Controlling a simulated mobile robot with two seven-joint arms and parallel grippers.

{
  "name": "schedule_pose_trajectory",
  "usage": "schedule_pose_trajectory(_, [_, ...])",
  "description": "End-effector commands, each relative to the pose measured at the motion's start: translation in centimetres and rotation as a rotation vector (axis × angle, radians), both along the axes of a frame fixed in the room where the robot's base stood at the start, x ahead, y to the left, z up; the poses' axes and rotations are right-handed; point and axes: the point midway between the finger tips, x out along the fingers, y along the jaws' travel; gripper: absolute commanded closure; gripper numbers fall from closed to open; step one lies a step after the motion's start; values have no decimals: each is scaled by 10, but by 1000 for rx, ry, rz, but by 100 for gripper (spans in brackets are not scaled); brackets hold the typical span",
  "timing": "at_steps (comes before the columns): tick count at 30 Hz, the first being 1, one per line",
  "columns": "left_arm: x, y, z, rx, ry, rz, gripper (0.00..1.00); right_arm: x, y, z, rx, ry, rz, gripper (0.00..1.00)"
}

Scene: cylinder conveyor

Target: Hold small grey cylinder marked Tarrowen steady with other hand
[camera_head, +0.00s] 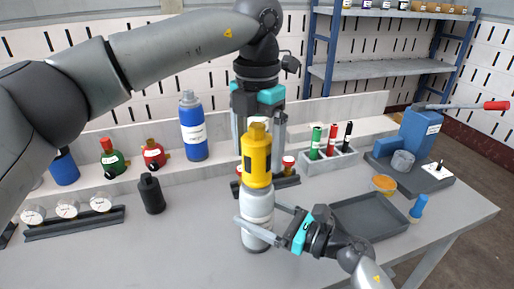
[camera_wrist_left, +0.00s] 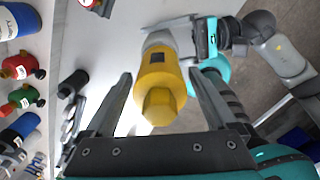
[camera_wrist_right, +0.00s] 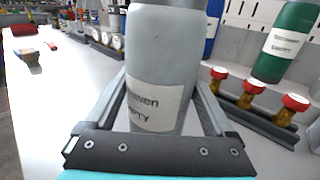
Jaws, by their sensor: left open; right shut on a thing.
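The small grey cylinder (camera_head: 257,208) stands upright on the table with a yellow top part (camera_head: 257,160). In the right wrist view the cylinder (camera_wrist_right: 160,60) fills the middle; its label is partly readable, ending like "...wen" above "EMPTY". My right gripper (camera_head: 257,228) is shut on the cylinder's lower body from the right side. My left gripper (camera_head: 260,145) points down over the yellow top, open. In the left wrist view the yellow top (camera_wrist_left: 158,85) lies between the spread fingers, with gaps on both sides.
A blue cylinder (camera_head: 194,128) stands behind left, a black bottle (camera_head: 151,194) on the left. Valve and gauge racks line the table; one small rack (camera_head: 285,181) sits close behind the cylinder. The table's front left is clear.

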Motion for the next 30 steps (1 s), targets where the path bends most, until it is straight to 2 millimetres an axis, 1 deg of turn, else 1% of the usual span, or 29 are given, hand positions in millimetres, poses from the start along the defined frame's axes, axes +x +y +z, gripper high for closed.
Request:
schedule_pose_trajectory(4, [0,0,0,0,0,-7,10,0,0,0,-1,1,0,78])
schedule_pose_trajectory(6, [0,0,0,0,0,-42,10,0,0,0,-1,1,0,78])
schedule_pose_trajectory(15, [0,0,0,0,0,-371,10,0,0,0,-1,1,0,78])
schedule_pose_trajectory(19, [0,0,0,0,0,-481,10,0,0,0,-1,1,0,78])
schedule_pose_trajectory(23, [0,0,0,0,0,-523,10,0,0,0,-1,1,0,78])
schedule_pose_trajectory(30, [0,0,0,0,0,-523,10,0,0,0,-1,1,0,78])
